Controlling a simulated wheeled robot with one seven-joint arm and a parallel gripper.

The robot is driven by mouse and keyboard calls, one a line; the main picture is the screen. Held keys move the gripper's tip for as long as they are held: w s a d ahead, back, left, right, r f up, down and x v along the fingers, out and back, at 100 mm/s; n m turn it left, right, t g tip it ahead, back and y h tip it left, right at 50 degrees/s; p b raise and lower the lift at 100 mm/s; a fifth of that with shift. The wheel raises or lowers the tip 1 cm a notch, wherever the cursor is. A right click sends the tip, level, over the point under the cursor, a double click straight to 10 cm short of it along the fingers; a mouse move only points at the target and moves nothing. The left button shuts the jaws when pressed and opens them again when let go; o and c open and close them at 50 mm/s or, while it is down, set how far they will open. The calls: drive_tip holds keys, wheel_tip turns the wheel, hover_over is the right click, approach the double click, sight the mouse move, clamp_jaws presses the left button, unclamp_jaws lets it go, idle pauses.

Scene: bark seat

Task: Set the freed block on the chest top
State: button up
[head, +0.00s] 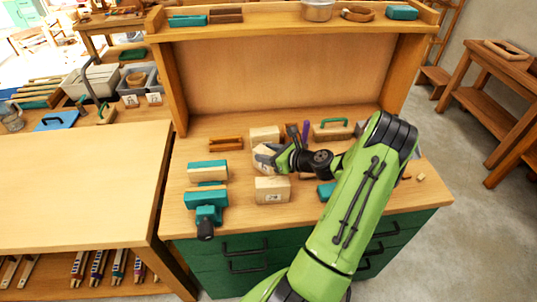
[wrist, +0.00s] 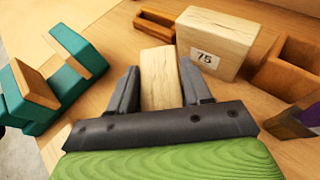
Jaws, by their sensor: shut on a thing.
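My gripper (wrist: 160,88) is shut on a pale wooden block (wrist: 157,75), with one dark finger on each side of it. In the head view my gripper (head: 270,158) points left over the wooden chest top (head: 238,210), and the held block (head: 262,157) shows at its tip, partly covered. I cannot tell whether the block touches the top. The chest has green drawers (head: 222,262) below. A pale block with the label 75 (wrist: 208,50) stands just beyond the fingers to the right in the wrist view.
Another labelled pale block (head: 272,190) sits near the front. Teal-and-wood vises (head: 207,171) stand at the left. A brown tray (head: 226,143) and a wooden float with a green handle (head: 332,130) lie farther back. A raised shelf (head: 270,25) closes off the rear.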

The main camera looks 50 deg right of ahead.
drive_tip(key=o, duration=1.2)
drive_tip(key=shift+f, duration=0.1)
drive_tip(key=a+p+v, duration=0.1)
drive_tip(key=p+v, duration=0.1)
drive_tip(key=v, duration=1)
drive_tip(key=w+a+r+n+g+y, duration=0.1)
drive_tip(key=w+a+r+n+g, duration=0.25)
drive_tip(key=a+n, duration=0.65)
drive_tip(key=w+a+r+n+g, duration=0.2)
drive_tip(key=a+r+n+g, duration=0.3)
drive_tip(key=a+n, duration=0.55)
drive_tip(key=s+a+r+n, duration=0.2)
drive_tip(key=s+a+n, duration=0.1)
drive_tip(key=s+n, duration=0.1)
drive_tip(key=s+a+r+n+h, duration=0.1)
drive_tip(key=s+a+r+n, duration=0.2)
drive_tip(key=s+a+n, duration=0.1)
drive_tip(key=s+a+r+n+h, duration=0.1)
drive_tip(key=s+a+r+n, duration=0.1)
drive_tip(key=s+n, duration=0.4)
drive_tip(key=shift+a+r+n+t+b, duration=0.15)
drive_tip(key=shift+a+t, duration=0.05)
drive_tip(key=shift+a, duration=0.25)
drive_tip(key=shift+a+r+n+t+b, duration=0.1)
drive_tip(key=shift+a+r+t+b, duration=0.1)
drive_tip(key=shift+a, duration=0.25)
